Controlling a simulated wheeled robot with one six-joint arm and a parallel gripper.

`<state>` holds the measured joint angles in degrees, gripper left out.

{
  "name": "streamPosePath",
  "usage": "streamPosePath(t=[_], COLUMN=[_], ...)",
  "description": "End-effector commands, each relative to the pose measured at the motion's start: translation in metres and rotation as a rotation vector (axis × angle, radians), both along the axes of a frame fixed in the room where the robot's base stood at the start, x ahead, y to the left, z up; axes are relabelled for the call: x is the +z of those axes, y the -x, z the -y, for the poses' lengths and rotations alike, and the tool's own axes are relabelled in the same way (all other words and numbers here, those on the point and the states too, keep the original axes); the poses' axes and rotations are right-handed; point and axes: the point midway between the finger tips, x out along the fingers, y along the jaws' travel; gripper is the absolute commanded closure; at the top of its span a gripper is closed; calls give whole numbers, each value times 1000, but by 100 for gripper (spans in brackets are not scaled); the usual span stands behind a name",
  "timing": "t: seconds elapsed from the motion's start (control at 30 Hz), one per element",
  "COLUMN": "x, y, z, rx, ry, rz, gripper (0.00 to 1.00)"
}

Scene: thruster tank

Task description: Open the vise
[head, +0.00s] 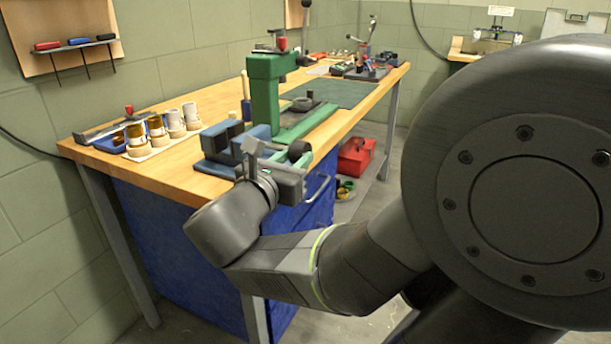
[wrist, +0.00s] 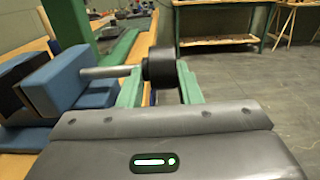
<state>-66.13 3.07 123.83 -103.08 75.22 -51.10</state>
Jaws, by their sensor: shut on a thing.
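The blue vise (head: 224,136) sits on the near corner of the wooden workbench. In the wrist view its blue jaw block (wrist: 58,84) stands at the left, beside a darker block. A grey screw rod (wrist: 106,72) runs from the blue block to a black knob (wrist: 160,58). My gripper (wrist: 160,72) has green fingers on both sides of this knob and is shut on it. In the head view my gripper (head: 299,158) is at the vise's right end, with the black knob (head: 299,149) between its fingers. The gap between the jaws is hard to make out.
A green press (head: 265,95) stands just behind the vise. Several cups in a wooden holder (head: 150,152) are to the left. A blue drawer cabinet (head: 170,245) is below the bench, and a red toolbox (head: 356,157) is on the lower shelf. Floor to the right is open.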

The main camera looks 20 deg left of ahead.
Motion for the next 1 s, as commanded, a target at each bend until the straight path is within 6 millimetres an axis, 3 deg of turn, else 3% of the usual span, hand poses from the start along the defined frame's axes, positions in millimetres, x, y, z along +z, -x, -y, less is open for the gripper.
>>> streamPosePath(t=[0.03, 0.4, 0.93, 0.97, 1.0], x=[-12, -10, -7, -7, -7], y=[-1, -2, -2, -2, -2], z=[5, 5, 5, 5, 5], rx=[-14, -16, -14, -14, -14], ry=[8, 19, 21, 20, 20], rz=[26, 177, 202, 202, 201], gripper=[92, 92, 92, 67, 59])
